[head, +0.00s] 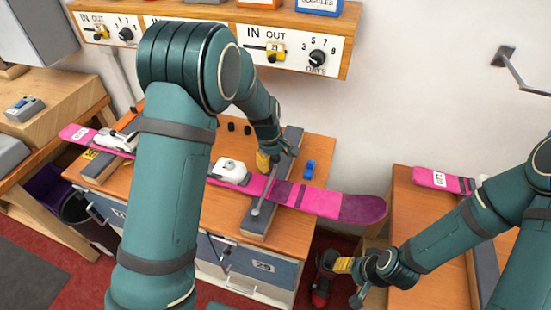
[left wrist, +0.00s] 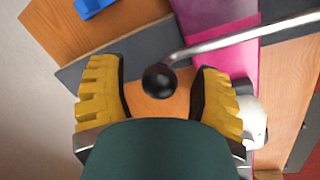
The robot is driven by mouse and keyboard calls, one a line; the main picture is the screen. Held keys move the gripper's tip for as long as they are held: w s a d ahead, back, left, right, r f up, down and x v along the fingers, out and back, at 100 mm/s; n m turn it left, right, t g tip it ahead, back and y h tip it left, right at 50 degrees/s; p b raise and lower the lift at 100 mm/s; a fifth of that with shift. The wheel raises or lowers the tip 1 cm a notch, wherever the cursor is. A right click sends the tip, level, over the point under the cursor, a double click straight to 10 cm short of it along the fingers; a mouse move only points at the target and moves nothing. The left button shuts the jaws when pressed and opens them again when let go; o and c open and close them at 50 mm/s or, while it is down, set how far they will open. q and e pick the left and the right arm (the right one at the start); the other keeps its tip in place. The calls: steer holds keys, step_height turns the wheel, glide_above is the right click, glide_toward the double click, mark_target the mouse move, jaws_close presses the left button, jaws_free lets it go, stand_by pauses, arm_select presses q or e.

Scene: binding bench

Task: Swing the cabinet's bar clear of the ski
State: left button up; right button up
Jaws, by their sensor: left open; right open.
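The pink ski (head: 318,199) lies across the wooden cabinet (head: 288,238) on dark rests. The cabinet's thin metal bar (head: 264,194) crosses over the ski at the right rest. In the left wrist view the bar (left wrist: 232,41) passes above the ski (left wrist: 214,16) and ends in a black ball knob (left wrist: 160,79). My left gripper (head: 268,161) is at the far, wall-side end of the bar. Its yellow fingers stand open on either side of the knob, with gaps visible. My right gripper (head: 347,276) is open and empty, right of the cabinet; its fingertips are partly hidden.
A white binding (head: 229,171) sits on the ski, beside the right rest (head: 258,222). A small blue object (head: 309,169) lies on the cabinet top. A shelf with dials (head: 316,57) hangs above. Another bench (head: 402,212) with a pink ski (head: 437,179) stands at right.

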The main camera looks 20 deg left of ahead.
arm_select(q)
jaws_close()
steer(key=shift+d, duration=0.1)
